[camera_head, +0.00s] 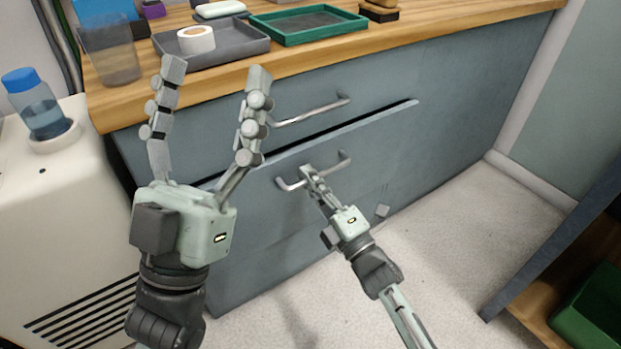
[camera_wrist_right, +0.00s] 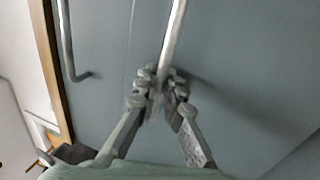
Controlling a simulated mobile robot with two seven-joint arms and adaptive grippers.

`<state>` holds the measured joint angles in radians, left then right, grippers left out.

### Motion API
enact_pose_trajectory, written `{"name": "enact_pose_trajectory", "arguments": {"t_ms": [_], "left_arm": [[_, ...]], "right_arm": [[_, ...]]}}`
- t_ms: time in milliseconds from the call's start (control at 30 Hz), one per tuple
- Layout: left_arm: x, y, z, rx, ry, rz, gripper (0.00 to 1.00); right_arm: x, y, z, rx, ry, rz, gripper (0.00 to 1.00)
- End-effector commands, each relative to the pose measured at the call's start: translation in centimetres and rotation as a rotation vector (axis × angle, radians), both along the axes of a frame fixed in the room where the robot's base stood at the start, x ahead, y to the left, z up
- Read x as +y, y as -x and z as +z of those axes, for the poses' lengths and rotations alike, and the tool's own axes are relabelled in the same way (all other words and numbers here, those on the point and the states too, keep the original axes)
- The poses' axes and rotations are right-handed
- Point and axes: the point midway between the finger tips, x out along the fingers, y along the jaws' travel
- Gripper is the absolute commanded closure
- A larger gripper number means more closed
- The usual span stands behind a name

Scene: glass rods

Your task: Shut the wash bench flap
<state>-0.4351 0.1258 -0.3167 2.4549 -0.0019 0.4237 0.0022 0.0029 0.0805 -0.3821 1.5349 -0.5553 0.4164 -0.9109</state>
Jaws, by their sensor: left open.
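The wash bench flap (camera_head: 255,230) is the grey-blue lower front panel of the bench. Its top edge stands slightly out from the bench, with a dark gap along it. The flap's metal bar handle (camera_head: 341,161) is near its top edge, and the bar also shows in the right wrist view (camera_wrist_right: 175,35). My right gripper (camera_head: 306,172) is at the handle, its fingers closed on the bar from both sides. My left gripper (camera_head: 216,73) is open and empty, raised in front of the bench and hiding part of the flap's left side.
A fixed upper front with its own bar handle (camera_head: 310,111) is above the flap. The wooden top (camera_head: 289,68) carries a grey tray (camera_head: 233,53), a green tray (camera_head: 310,25) and a clear beaker (camera_head: 112,62). A white cabinet (camera_head: 62,215) stands left.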

Motion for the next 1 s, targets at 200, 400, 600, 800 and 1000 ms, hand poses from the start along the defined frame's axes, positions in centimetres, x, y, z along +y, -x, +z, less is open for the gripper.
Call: {"name": "enact_pose_trajectory", "arguments": {"t_ms": [200, 400, 600, 800, 1000], "left_arm": [[0.0, 0.0, 0.0, 0.001, 0.000, 0.000, 0.30], [-0.1, -0.2, 0.2, 0.013, -0.004, -0.001, 0.30], [-1.5, -2.2, -1.9, 0.235, -0.072, -0.021, 0.30], [-2.3, -3.3, -4.5, 0.405, -0.129, -0.034, 0.30], [-2.5, -3.4, -5.2, 0.435, -0.140, -0.036, 0.30]], "right_arm": [[0.0, 0.0, 0.0, 0.000, 0.000, 0.000, 1.00], [0.1, -0.1, 0.2, 0.005, 0.004, 0.000, 1.00], [0.8, -1.1, 0.7, 0.043, 0.033, 0.001, 1.00], [1.2, -1.8, 0.6, 0.077, 0.056, 0.000, 1.00], [1.3, -2.0, 0.5, 0.080, 0.059, -0.002, 1.00]]}}
